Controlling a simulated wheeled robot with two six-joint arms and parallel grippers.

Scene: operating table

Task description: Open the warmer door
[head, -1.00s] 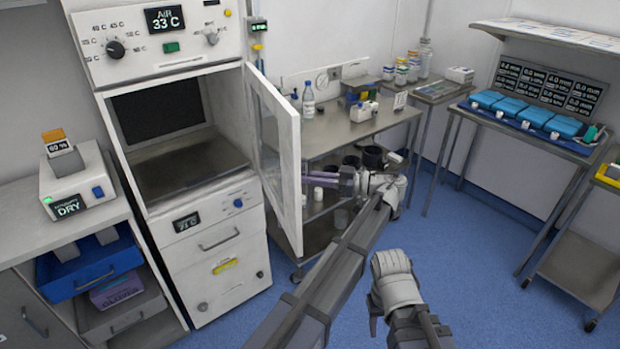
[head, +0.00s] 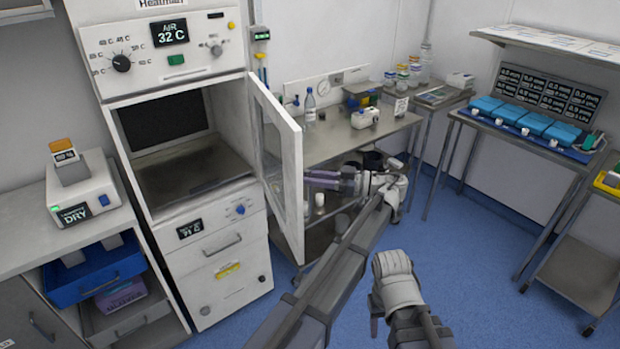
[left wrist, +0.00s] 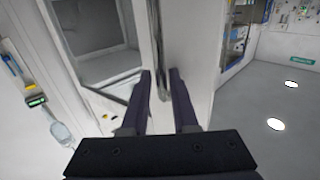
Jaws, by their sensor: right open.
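The warmer (head: 228,290) stands at centre left. Its glazed door (head: 291,180) is swung well out to the right, and the dark cavity (head: 185,165) shows. My left gripper (head: 318,180) is to the right of the door, its purple fingers pointing left at it. In the left wrist view, which looks upside down, the left gripper (left wrist: 162,85) has its fingers apart, with a grey vertical bar (left wrist: 158,40) on the white door running between them. Contact cannot be told. My right gripper (head: 392,285) is low at centre right, away from the door; its fingertips are hardly visible.
A steel table (head: 345,142) with bottles and a lower shelf stands behind the door, close to my left gripper. A table with blue boxes (head: 520,118) stands at right. A counter with a drying unit (head: 82,195) is at left. Blue floor (head: 470,260) is free at right.

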